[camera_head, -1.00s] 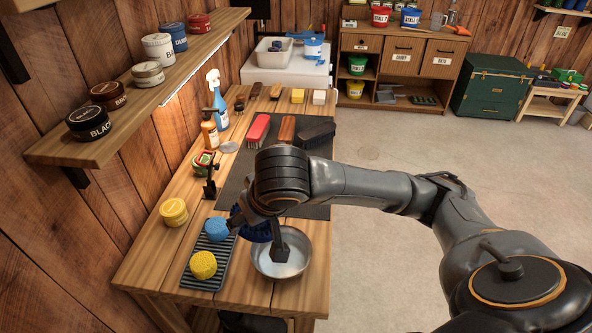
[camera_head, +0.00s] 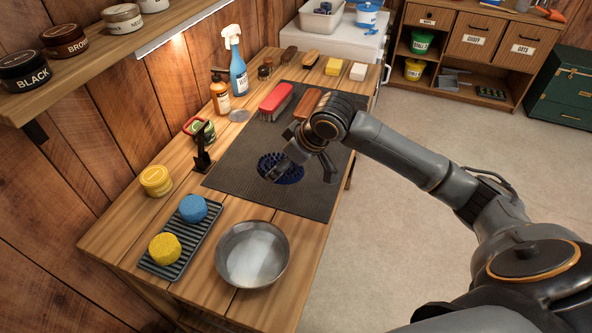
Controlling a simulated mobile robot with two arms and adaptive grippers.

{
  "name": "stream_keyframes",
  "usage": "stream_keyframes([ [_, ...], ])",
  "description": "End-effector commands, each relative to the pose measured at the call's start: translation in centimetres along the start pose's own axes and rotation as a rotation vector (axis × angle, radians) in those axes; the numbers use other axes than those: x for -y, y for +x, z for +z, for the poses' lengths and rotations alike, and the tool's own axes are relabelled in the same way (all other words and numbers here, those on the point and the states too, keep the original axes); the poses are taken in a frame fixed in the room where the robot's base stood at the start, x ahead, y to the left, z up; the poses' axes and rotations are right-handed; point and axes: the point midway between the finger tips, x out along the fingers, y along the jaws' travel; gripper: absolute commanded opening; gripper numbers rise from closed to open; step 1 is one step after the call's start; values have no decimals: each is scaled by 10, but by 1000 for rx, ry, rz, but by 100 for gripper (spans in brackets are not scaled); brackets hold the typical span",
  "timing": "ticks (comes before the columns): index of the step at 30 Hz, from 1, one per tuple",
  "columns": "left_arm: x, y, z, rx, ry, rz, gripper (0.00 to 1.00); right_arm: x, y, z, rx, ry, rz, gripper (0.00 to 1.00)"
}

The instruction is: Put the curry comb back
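The curry comb, a dark blue round piece with a toothed rim (camera_head: 291,177), is on or just above the dark mat (camera_head: 235,175), partly covered by my gripper. My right gripper (camera_head: 302,174), on the arm from the right, is over the mat. Its fingers are spread: one crosses over the comb, the other stands apart to the comb's right. Whether the first finger touches the comb is hard to tell. My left gripper is not in view.
A red brush (camera_head: 276,97) and a brown brush (camera_head: 308,103) lie on the mat's far end. A black stand (camera_head: 203,160) is left of the mat.

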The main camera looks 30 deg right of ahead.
Motion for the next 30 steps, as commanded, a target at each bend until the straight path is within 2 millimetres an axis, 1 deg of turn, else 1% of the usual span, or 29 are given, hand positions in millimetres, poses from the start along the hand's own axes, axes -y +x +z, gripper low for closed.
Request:
stream_keyframes([
  [1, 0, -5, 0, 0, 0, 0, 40, -14, 5, 0, 3, 7, 3, 35],
  [4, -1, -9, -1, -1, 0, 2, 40, -37, 18, 1, 2, 8, 3, 35],
  [6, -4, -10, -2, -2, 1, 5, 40, -45, 34, 8, 5, 6, 0, 35],
  [9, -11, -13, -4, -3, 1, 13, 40, -59, 51, 14, 3, 5, 1, 35],
  [12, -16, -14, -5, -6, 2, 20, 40, -67, 63, 17, 0, 3, 0, 35],
  [17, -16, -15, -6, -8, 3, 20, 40, -74, 71, 20, 0, 2, 0, 35],
  [19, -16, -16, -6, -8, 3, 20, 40, -79, 78, 23, 1, 3, 1, 35],
  [21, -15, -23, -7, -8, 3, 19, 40, -76, 86, 30, 4, 2, -2, 35],
  [24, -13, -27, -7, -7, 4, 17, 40, -76, 96, 36, 2, 2, 1, 35],
  [27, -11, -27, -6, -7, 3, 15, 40, -76, 101, 38, -1, 0, 2, 35],
  [30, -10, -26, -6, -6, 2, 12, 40, -76, 102, 38, -1, -1, 2, 35],
])
